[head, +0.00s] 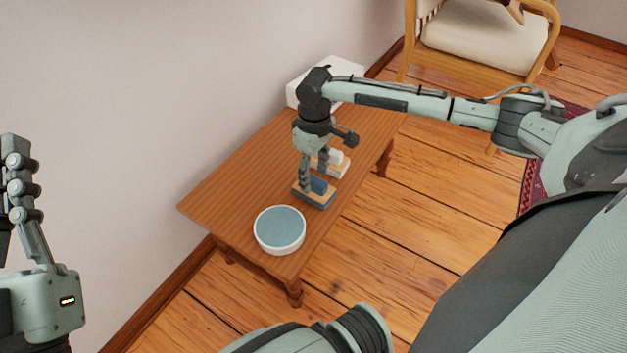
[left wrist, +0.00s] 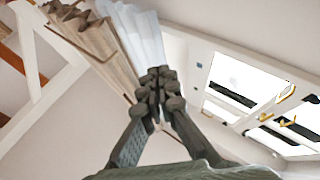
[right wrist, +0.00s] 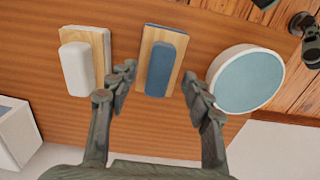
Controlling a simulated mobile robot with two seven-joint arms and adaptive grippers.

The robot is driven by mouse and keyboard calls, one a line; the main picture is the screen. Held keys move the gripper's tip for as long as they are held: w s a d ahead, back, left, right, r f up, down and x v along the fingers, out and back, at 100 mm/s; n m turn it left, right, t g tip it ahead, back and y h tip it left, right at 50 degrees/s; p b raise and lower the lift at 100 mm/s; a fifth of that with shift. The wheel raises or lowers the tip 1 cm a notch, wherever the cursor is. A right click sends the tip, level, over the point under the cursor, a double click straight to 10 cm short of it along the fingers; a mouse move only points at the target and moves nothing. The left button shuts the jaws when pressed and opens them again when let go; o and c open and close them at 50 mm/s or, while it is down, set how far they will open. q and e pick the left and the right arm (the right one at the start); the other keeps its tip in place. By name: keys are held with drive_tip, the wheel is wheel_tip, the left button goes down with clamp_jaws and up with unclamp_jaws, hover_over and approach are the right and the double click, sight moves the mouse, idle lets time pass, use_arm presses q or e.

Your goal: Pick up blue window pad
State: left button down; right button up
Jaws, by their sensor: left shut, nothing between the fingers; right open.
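The blue window pad (head: 322,186), a wooden block with a raised blue grip, lies on the wooden side table. It also shows in the right wrist view (right wrist: 161,68). My right gripper (right wrist: 158,84) is open and points down at the pad. In the right wrist view its fingertips are on either side of the pad's lower end, with gaps. In the head view the right gripper (head: 312,176) is just over it; I cannot tell whether it touches. My left gripper (head: 14,150) is shut, empty and pointing up at the far left, away from the table.
A similar white pad (right wrist: 78,63) lies beside the blue one. A round white container with a blue top (head: 280,229) stands near the table's front. A white box (head: 348,70) is at the table's far end. The table's left part (head: 222,192) is bare.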

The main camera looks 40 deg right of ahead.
drive_tip(key=shift+f, duration=1.2)
clamp_jaws()
use_arm(q)
drive_tip(key=shift+s+a+r+t, duration=0.3)
drive_tip(key=shift+r+t, duration=0.2)
drive_tip(key=shift+r, duration=0.15)
use_arm(e)
drive_tip(key=shift+r, duration=0.1)
